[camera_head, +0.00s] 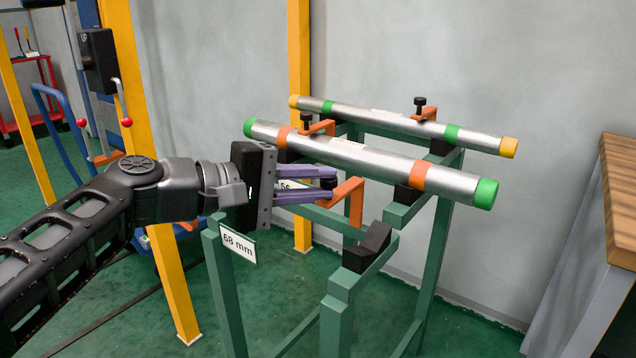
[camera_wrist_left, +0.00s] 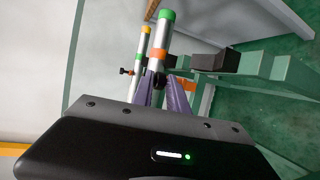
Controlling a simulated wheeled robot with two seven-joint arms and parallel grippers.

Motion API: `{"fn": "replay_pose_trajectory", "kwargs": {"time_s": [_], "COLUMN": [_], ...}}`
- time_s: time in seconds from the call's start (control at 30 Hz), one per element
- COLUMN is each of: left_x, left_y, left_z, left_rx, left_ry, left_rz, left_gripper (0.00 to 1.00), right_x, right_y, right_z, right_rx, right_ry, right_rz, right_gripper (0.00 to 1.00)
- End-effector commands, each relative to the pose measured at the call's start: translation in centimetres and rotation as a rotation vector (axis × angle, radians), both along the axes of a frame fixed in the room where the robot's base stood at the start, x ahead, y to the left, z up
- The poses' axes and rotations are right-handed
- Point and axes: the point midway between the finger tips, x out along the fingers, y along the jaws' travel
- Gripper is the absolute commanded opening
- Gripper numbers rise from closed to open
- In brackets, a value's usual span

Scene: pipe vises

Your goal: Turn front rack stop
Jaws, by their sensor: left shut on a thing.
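The green pipe rack (camera_head: 438,250) stands ahead of me. Its front stop is an orange bent arm (camera_head: 347,200) with a black knob (camera_head: 328,183) at its left end. My left gripper (camera_head: 326,184) reaches in from the left, its purple fingers shut on the black knob. In the left wrist view the knob (camera_wrist_left: 159,81) shows between the fingertips, with a bit of orange beside it. The orange arm runs right from the knob and bends down toward the rack frame. The front rest, with black pads (camera_head: 375,237), holds no pipe. My right gripper is not in view.
A steel pipe with green ends (camera_head: 380,162) lies just behind and above the gripper. A pipe with orange-yellow ends (camera_head: 390,122) lies farther back, near other knobbed stops (camera_head: 420,106). A "68 mm" sign (camera_head: 238,243) hangs below. A wooden-topped bench (camera_head: 620,190) stands right.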

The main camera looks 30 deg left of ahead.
Motion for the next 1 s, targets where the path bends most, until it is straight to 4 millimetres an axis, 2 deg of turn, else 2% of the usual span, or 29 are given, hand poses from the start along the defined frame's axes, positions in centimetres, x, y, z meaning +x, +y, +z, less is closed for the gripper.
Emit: {"fn": "replay_pose_trajectory", "kwargs": {"time_s": [0.03, 0.13, 0.17, 0.2, 0.57, 1.0], "left_x": [0.0, 0.0, 0.0, 0.0, -0.6, -6.0], "left_y": [-0.2, -0.1, -0.1, -0.1, 0.3, 3.5], "left_z": [-1.2, -1.2, -1.2, -1.3, -0.9, 1.2], "left_rx": [0.003, 0.003, 0.003, 0.003, 0.004, 0.001], "left_ry": [0.024, 0.025, 0.025, 0.025, 0.023, 0.009], "left_rz": [-0.008, -0.009, -0.009, -0.009, -0.006, -0.002], "left_gripper": [0.00, 0.00, 0.20, 0.24, 0.24, 0.24], "right_x": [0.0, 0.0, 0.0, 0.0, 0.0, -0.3], "right_y": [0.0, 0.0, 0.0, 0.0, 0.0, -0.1], "right_z": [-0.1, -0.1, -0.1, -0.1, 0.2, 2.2], "right_rx": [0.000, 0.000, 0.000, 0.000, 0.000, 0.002], "right_ry": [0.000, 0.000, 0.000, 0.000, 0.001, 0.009], "right_rz": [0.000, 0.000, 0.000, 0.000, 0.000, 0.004], "right_gripper": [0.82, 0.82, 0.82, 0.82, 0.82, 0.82]}}
